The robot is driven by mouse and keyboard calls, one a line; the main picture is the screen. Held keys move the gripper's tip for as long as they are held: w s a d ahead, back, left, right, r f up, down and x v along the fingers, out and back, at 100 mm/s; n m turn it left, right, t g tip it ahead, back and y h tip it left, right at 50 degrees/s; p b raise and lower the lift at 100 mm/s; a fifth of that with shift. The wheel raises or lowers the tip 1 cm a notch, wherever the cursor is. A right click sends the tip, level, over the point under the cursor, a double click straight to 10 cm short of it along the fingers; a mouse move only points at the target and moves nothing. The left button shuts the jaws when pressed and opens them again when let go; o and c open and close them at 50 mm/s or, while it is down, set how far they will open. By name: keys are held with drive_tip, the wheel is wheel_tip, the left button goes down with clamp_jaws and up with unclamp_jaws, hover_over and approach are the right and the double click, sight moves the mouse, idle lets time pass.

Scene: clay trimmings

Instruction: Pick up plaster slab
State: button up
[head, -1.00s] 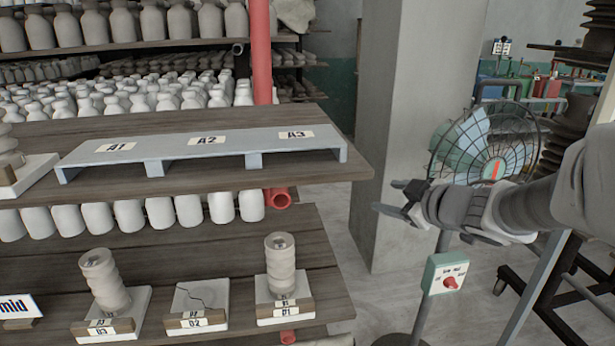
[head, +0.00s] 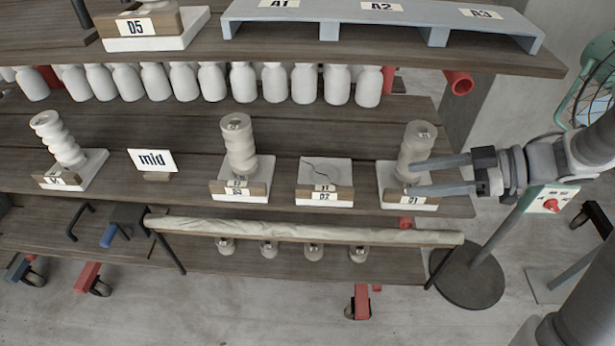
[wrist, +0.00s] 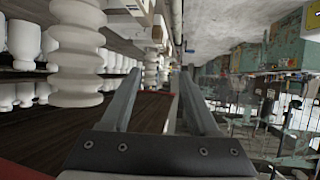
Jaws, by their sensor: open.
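A white plaster slab with a dark crack across its top, labelled D2 (head: 325,172), lies on the middle shelf and bears no column. Slab D1 (head: 396,201), right of it, bears a ribbed pale column (head: 417,142). Slab D3 (head: 262,170), left of it, bears a similar column (head: 238,146). My gripper (head: 405,178) is open and empty, its fingers pointing left across D1 and its column in the head view. In the wrist view a ribbed column (wrist: 78,52) stands left of my open fingers (wrist: 160,75). Whether the fingers touch anything is unclear.
A "mid" sign (head: 152,161) and another slab with a column (head: 75,168) stand farther left. A cloth-covered bar (head: 300,231) runs along the shelf front. A grey raised platform (head: 350,16) is on the shelf above. A fan stand (head: 468,280) is at right.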

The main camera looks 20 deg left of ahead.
drive_tip(key=a, duration=0.1)
drive_tip(key=b, duration=0.3)
approach(322, 188)
drive_tip(key=a+f, duration=0.1)
drive_tip(key=a, duration=0.1)
drive_tip(key=shift+b+x, duration=0.9)
drive_tip(key=shift+x, duration=2.1)
clamp_jaws()
